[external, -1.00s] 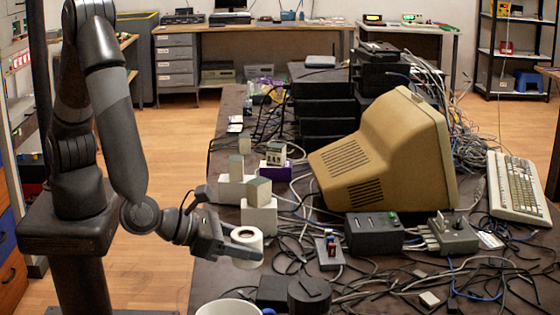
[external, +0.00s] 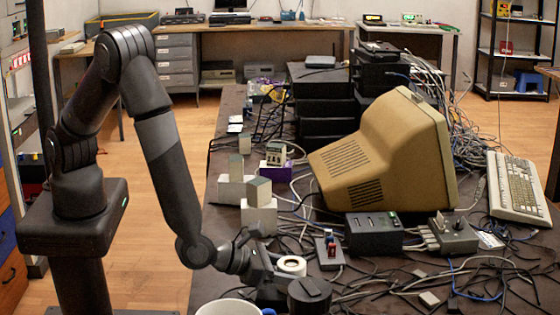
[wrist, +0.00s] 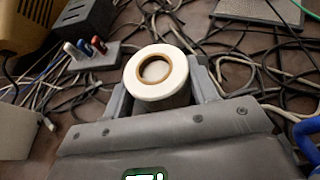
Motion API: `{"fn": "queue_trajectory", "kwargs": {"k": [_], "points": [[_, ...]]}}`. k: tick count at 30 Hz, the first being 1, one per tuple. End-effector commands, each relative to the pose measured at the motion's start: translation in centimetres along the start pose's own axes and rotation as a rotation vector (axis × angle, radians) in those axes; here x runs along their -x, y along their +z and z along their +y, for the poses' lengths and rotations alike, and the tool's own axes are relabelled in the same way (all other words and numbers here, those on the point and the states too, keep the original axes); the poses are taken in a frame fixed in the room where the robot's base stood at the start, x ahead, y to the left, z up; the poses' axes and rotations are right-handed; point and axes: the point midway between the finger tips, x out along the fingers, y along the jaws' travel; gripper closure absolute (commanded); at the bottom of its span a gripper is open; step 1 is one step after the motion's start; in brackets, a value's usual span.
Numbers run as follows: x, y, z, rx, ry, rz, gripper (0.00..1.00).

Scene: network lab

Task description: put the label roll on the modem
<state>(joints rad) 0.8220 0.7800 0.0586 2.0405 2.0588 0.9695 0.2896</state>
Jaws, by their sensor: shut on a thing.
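The label roll (external: 292,264) is a white ring with a brown core. My gripper (external: 278,268) is shut on it, and the roll sits upright between the two fingers in the wrist view (wrist: 156,78). The roll is over the cluttered front part of the table, left of the small switch plate (external: 329,252). I cannot tell for sure which device is the modem. A black box with slots on top (external: 373,234) stands behind and to the right of the roll, and also shows at the top left of the wrist view (wrist: 82,18).
A grey box with a knob (external: 451,236), a beige monitor (external: 385,155) and a keyboard (external: 518,187) are to the right. A black round object (external: 310,294) and a white mug (external: 228,308) are in front. White boxes (external: 259,216) stand behind my gripper. Loose cables cover the table.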

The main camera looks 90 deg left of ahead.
Motion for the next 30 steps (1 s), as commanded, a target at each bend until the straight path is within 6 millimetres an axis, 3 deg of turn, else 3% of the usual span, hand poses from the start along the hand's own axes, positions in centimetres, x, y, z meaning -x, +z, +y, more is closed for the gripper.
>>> {"fn": "queue_trajectory", "kwargs": {"k": [10,11,18,27,30], "points": [[-0.1,-0.3,0.0,0.001,0.000,-0.001,0.73],[-0.1,-0.3,0.0,0.001,0.000,-0.001,0.45],[-0.1,-0.2,0.0,0.001,0.000,-0.001,0.25],[0.0,0.0,0.0,0.002,0.000,-0.001,0.25],[1.0,0.1,-0.1,0.002,-0.001,-0.001,0.25]]}}
